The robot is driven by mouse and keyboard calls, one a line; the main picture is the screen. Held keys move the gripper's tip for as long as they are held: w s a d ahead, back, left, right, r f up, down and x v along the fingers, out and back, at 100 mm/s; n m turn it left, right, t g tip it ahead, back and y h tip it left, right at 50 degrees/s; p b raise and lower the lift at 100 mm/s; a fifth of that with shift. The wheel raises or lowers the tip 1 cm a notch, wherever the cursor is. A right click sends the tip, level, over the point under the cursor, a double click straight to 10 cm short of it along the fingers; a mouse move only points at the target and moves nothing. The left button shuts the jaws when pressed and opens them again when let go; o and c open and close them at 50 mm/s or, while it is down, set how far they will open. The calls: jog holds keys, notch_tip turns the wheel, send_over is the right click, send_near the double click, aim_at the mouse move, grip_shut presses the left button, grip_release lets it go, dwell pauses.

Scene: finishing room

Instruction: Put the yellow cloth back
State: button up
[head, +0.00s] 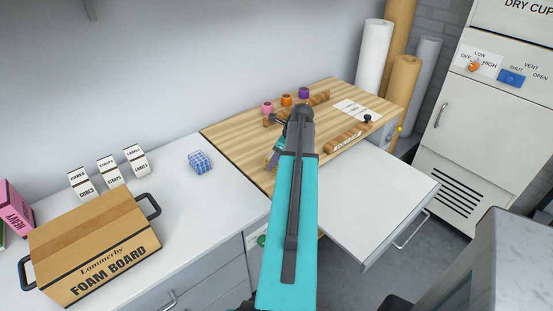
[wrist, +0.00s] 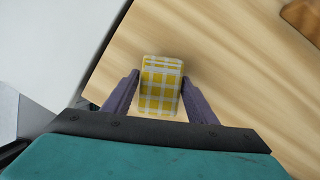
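The yellow cloth (wrist: 161,92) is a folded yellow-and-white checked pad over the pale wooden board (wrist: 235,60) in the wrist view. My gripper (wrist: 160,77) has one purple finger on each side of it. The fingertips come very close to both side edges, with at most a thin gap at the left. Whether they press on it, and whether the cloth rests on the board, I cannot tell. In the head view my arm covers most of this spot, and my gripper (head: 272,159) shows only partly, at the board's front left edge.
A blue checked cloth (head: 200,162) lies on the white counter (head: 190,205) left of the wooden board (head: 240,130). Small labelled boxes (head: 110,172) and a foam board box (head: 92,245) stand further left. Coloured rolls (head: 286,99) sit behind my arm. A white-topped unit (head: 370,205) juts out right.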

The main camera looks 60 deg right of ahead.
jog(key=shift+o, duration=1)
jog(key=shift+r, duration=0.15)
jog(key=b+v, duration=0.1)
jog(key=v, duration=1.1)
dwell(0.3)
